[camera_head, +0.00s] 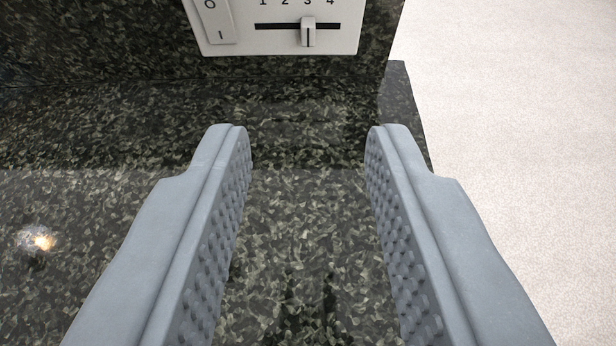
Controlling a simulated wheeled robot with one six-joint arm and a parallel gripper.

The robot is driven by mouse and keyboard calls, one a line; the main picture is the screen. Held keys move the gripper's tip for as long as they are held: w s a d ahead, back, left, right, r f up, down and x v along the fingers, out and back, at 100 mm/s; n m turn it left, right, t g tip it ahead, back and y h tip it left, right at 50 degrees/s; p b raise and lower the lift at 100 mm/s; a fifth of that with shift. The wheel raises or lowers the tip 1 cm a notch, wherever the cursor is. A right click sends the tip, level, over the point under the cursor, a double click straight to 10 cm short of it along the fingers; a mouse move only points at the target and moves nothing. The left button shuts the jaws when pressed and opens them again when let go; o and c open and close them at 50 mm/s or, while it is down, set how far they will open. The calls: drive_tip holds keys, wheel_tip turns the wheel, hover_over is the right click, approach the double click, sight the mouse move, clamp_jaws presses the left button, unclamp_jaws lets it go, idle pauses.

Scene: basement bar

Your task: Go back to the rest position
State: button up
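My gripper (308,140) is in the lower middle of the view. Its two grey fingers, with bumpy inner faces, are wide apart. Nothing is held between them. The fingers are over a dark green speckled stone surface (300,215), which shows in the gap. A white panel (275,45) is at the top, beyond the fingertips and apart from them. It carries a rocker switch (216,20) marked O and I, and a slider (308,32) on a track numbered 1 to 4. The slider knob is near 3. The panel's top is cut off.
The panel is on an upright stone face (110,40) at the back. The stone's right edge runs down beside the right finger. A pale, speckled surface (520,100) fills the right side and is clear. A bright reflection shows on the stone at the left.

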drive_tip(key=s+r+t, duration=0.2)
drive_tip(key=s+r, duration=0.2)
drive_tip(key=s, duration=0.6)
drive_tip(key=s+r+t, duration=0.1)
drive_tip(key=s+r, duration=0.4)
drive_tip(key=s, duration=0.6)
drive_tip(key=shift+s+r+t, duration=0.15)
drive_tip(key=shift+r+t, duration=0.15)
drive_tip(key=shift+t, duration=0.1)
drive_tip(key=shift+a, duration=0.2)
idle(0.8)
